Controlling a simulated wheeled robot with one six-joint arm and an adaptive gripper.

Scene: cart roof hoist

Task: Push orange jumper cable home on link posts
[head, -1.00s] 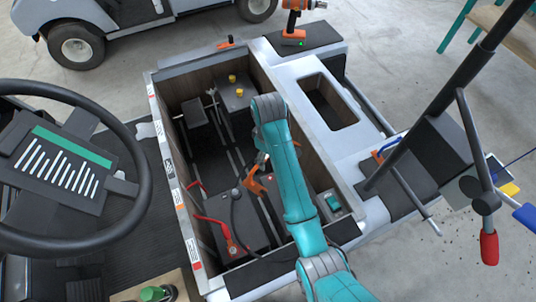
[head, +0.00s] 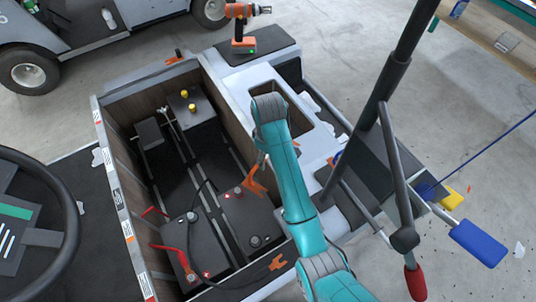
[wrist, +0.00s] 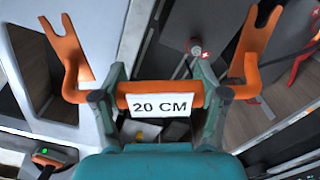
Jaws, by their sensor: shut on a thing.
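The orange jumper cable (wrist: 68,52) is a rigid-looking bar with a forked end on each side and a "20 CM" label. My gripper (wrist: 158,86) is shut on its middle, at the label. In the head view one orange fork of the jumper (head: 255,182) shows beside my arm; my fingers are hidden behind the arm. The jumper is over the open battery bay, and neither fork is visibly seated on a post. A grey post (wrist: 196,51) with a red plus mark shows beyond the bar in the wrist view. I cannot tell which posts are the link posts.
Black batteries line the bay, including one with yellow-capped posts (head: 191,107) at the back and one with a red cable (head: 168,248). A drill (head: 243,30) stands at the back; a lever frame (head: 397,150) is right.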

